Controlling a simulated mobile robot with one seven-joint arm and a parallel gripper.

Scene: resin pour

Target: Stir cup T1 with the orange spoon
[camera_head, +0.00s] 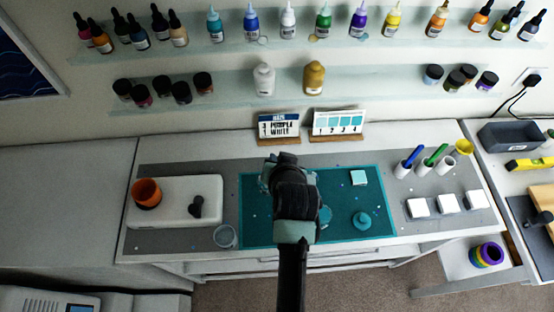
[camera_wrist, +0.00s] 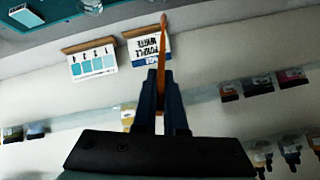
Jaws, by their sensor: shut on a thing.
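My gripper (camera_wrist: 161,76) is shut on the orange spoon (camera_wrist: 163,42), which shows as a narrow orange-brown shaft past the fingertips in the wrist view. In the head view my gripper (camera_head: 284,160) is over the back part of the teal mat (camera_head: 252,226), and the spoon cannot be made out there. A small clear cup (camera_wrist: 89,6) is partly cut off at the top of the wrist view, apart from the spoon. No T1 label is readable, so I cannot tell which cup is T1. My arm hides part of the mat.
Two sign cards (camera_head: 279,126) (camera_head: 338,122) stand behind the mat. A clear cup (camera_head: 225,237) is at the mat's left. A white box (camera_head: 172,208) carries an orange cup (camera_head: 147,193). White holders (camera_head: 402,169) with coloured sticks are at right. A pale tile (camera_head: 359,178) lies on the mat.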

